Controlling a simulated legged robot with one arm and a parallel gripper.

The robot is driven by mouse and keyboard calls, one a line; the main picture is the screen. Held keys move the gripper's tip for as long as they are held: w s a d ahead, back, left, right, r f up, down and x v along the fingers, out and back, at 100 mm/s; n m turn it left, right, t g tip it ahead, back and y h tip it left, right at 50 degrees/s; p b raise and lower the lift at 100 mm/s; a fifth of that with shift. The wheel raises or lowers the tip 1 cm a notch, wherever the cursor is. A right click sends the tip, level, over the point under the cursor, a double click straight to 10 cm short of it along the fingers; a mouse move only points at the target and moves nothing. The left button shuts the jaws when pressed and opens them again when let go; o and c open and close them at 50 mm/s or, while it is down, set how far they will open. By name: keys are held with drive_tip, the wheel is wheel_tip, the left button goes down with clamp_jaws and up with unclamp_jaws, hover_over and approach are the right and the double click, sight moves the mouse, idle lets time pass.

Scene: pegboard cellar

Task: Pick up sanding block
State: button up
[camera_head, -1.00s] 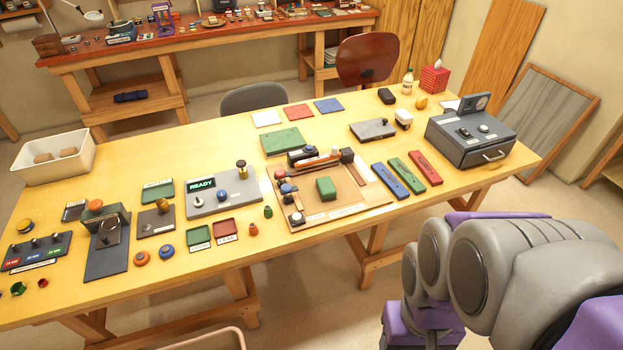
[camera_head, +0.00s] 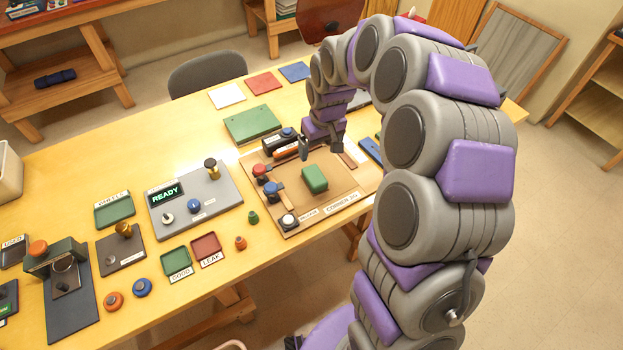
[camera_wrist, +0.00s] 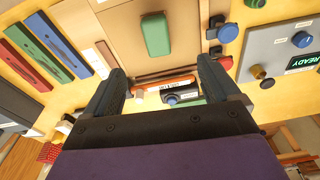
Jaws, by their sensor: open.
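A low board marked as a corner jig (camera_head: 345,190) lies on the table. A plain green block (camera_head: 315,178) sits near its middle and shows at the top of the wrist view (camera_wrist: 155,34). A labelled orange-brown bar (camera_head: 286,154) lies at the board's far side, beside a dark device with a blue knob (camera_wrist: 183,97). I cannot tell for sure which piece is the sanding block. My gripper (camera_head: 320,148) is open and empty above the board's far part. In the wrist view the bar (camera_wrist: 165,83) appears between my fingers (camera_wrist: 160,70), apparently untouched; my arm hides part of the board.
Red and blue knobs (camera_head: 265,180) stand at the board's left side. A grey READY panel (camera_head: 195,200) is further left, and a green plate (camera_head: 252,124) lies behind. Blue, green and red bars (camera_wrist: 45,52) lie beside the board. The table's front edge is near.

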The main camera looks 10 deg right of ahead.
drive_tip(key=w+d+f, duration=0.2)
drive_tip(key=b, duration=0.2)
approach(316, 175)
drive_tip(key=shift+a+f, duration=0.3)
drive_tip(key=shift+f, duration=0.15)
drive_tip(key=f, duration=0.4)
drive_tip(key=shift+w+d+f+b, duration=0.15)
drive_tip(key=shift+w+d+b, duration=0.15)
drive_tip(key=shift+d, duration=0.1)
drive_tip(key=shift+w+d+f, duration=0.1)
drive_tip(key=shift+f, duration=0.25)
drive_tip(key=f, duration=0.1)
drive_tip(key=a+f+b, duration=0.1)
drive_tip(key=f, duration=0.2)
drive_tip(key=shift+w+a+f+b, duration=0.15)
drive_tip(key=shift+w+a+b, duration=0.1)
drive_tip(key=shift+w+b, duration=0.1)
drive_tip(key=shift+a+f, duration=0.1)
drive_tip(key=shift+f, duration=0.2)
drive_tip(key=shift+d+r, duration=0.1)
drive_tip(key=shift+d, duration=0.35)
drive_tip(key=shift+a, duration=0.2)
